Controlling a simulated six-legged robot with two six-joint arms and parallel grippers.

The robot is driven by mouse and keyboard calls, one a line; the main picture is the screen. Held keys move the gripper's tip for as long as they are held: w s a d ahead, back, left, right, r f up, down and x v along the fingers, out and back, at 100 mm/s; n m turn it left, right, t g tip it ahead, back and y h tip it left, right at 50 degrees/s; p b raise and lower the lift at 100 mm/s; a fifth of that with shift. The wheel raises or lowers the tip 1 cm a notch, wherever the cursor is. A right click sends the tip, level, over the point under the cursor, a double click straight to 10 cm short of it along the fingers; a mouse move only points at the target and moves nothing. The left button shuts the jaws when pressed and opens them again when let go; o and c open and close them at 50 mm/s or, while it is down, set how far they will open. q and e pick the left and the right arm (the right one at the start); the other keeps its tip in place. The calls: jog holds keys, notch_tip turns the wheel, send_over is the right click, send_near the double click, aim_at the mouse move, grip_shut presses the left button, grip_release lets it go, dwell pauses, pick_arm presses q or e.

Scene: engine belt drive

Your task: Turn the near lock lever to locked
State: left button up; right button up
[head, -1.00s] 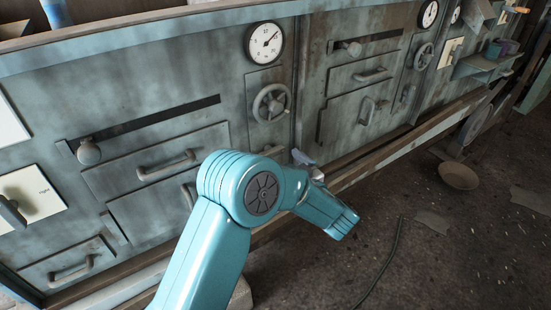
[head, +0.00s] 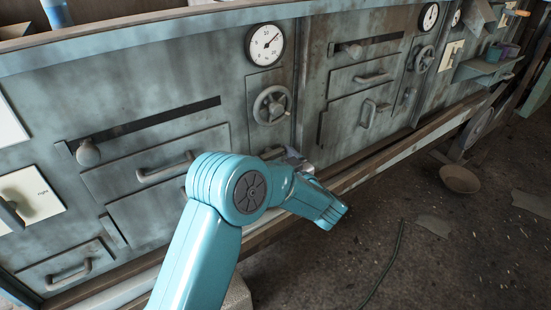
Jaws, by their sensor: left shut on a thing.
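My left arm, teal, reaches in from the bottom of the head view. Its left gripper (head: 291,155) is mostly hidden behind the arm's own elbow and forearm. It is up against the grey panel (head: 225,75), below the near handwheel (head: 271,104). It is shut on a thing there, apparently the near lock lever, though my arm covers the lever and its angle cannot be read. The near door handle (head: 188,158) shows just left of my elbow. My right gripper is not in view.
A round dial (head: 265,44) sits above the near handwheel. A knob (head: 88,152) on a slot and a lever on a pale plate (head: 30,195) are at left.

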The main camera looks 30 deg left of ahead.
pick_arm(q)
jog(key=shift+f, duration=0.1)
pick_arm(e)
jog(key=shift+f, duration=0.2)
pick_arm(q)
jog(key=shift+d+n+b, duration=0.1)
jog(key=shift+n+b, duration=8.2)
jog(key=shift+n, duration=0.6)
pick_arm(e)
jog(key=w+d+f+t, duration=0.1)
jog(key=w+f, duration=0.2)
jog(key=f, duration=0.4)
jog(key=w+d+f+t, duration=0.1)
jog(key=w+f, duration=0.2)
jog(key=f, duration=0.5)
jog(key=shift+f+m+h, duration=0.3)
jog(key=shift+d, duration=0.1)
pick_arm(q)
jog(key=o, duration=0.8)
jog(key=shift+o, duration=0.2)
